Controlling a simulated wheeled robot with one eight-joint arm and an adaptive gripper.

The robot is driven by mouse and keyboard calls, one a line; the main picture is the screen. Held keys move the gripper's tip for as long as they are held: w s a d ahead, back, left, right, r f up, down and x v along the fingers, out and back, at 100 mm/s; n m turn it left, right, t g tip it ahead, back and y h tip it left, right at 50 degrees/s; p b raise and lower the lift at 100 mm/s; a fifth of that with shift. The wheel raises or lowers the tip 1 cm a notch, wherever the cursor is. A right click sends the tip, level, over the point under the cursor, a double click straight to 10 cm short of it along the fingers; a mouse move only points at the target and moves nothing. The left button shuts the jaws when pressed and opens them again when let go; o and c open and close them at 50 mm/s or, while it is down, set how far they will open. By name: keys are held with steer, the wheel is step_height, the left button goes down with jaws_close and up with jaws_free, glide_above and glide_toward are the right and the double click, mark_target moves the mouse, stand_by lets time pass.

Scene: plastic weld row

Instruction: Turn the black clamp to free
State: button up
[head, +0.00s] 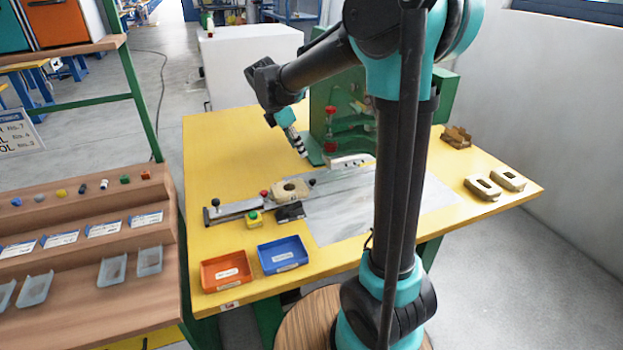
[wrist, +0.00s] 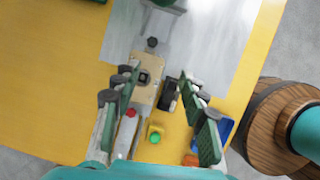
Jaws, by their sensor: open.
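A black-knobbed clamp (head: 312,182) stands at the right end of a beige part (head: 291,189) on a metal slide fixture (head: 235,210). In the wrist view the black knob (wrist: 152,43) shows beyond the far end of the beige part (wrist: 148,68). A red knob (head: 264,194) is at the part's other end, also in the wrist view (wrist: 131,113). My gripper (head: 301,151) is above and behind the fixture, apart from it. In the wrist view my gripper (wrist: 156,84) is open and empty, its fingers either side of the part in the picture. Which way the clamp is turned is unclear.
A yellow box with a green button (head: 254,218) sits beside the fixture. Orange (head: 226,283) and blue (head: 263,267) bins stand at the yellow table's front edge. A green press (head: 340,112) stands behind. Grey sheet area right of the fixture is clear.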

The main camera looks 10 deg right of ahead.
steer(key=w+a, duration=0.1)
steer(key=n, duration=0.1)
glide_toward(312, 180)
steer(key=x, duration=0.7)
steer(key=shift+d+f, duration=0.15)
steer(key=shift+f, duration=0.25)
steer(key=shift+c, duration=0.5)
jaws_close()
